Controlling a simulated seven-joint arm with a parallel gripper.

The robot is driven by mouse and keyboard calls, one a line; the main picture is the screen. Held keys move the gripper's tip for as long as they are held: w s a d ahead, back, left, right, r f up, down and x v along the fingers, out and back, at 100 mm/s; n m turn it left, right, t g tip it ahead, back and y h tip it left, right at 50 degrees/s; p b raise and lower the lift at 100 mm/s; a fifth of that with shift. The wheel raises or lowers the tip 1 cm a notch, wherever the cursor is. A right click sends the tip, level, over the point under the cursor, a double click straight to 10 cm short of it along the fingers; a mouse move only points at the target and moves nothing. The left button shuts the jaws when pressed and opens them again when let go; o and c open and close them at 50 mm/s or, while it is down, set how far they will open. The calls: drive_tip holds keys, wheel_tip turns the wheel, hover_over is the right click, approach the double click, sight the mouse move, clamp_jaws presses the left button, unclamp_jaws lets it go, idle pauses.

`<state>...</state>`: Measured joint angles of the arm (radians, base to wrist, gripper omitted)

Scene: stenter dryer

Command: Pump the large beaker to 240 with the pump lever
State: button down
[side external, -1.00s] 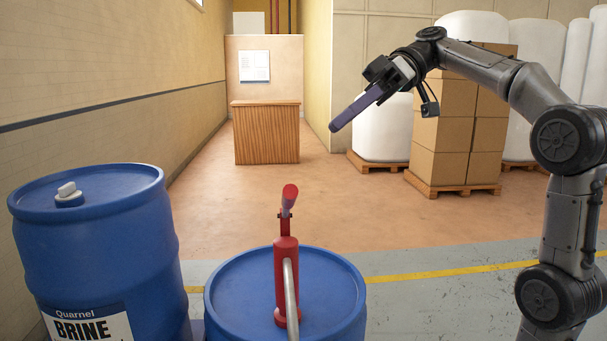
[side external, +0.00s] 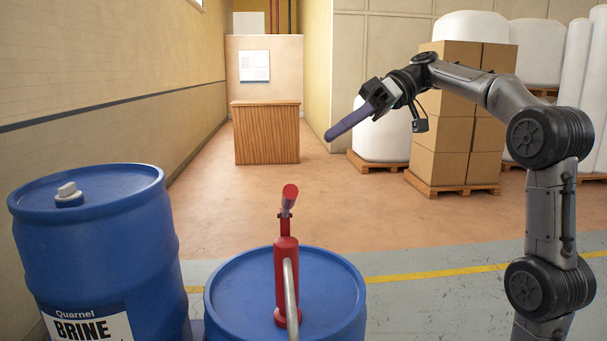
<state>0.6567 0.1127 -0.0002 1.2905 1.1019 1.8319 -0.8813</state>
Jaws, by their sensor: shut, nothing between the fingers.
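The red pump (side external: 286,270) stands upright on top of the blue drum (side external: 340,290) at the bottom centre. Its red lever (side external: 288,200) points up, and a grey spout tube (side external: 291,295) runs down its near side. My gripper (side external: 332,136) is shut and empty, with its long fingers pointing down and left. It is in the air, above and to the right of the lever in the picture, and apart from it. The large beaker is not in view.
A second blue drum labelled BRINE (side external: 95,250) with a white cap stands at the left. A wooden counter (side external: 266,133), stacked cartons (side external: 445,115) on a pallet and white wrapped rolls (side external: 380,140) stand farther back. The floor between is clear.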

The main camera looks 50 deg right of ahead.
sight(287, 206)
drive_tip(key=w+a+f, duration=0.1)
drive_tip(key=a+f, duration=0.5)
drive_tip(key=a, duration=0.1)
drive_tip(key=shift+w+a+f, duration=0.3)
drive_tip(key=shift+w+f, duration=0.05)
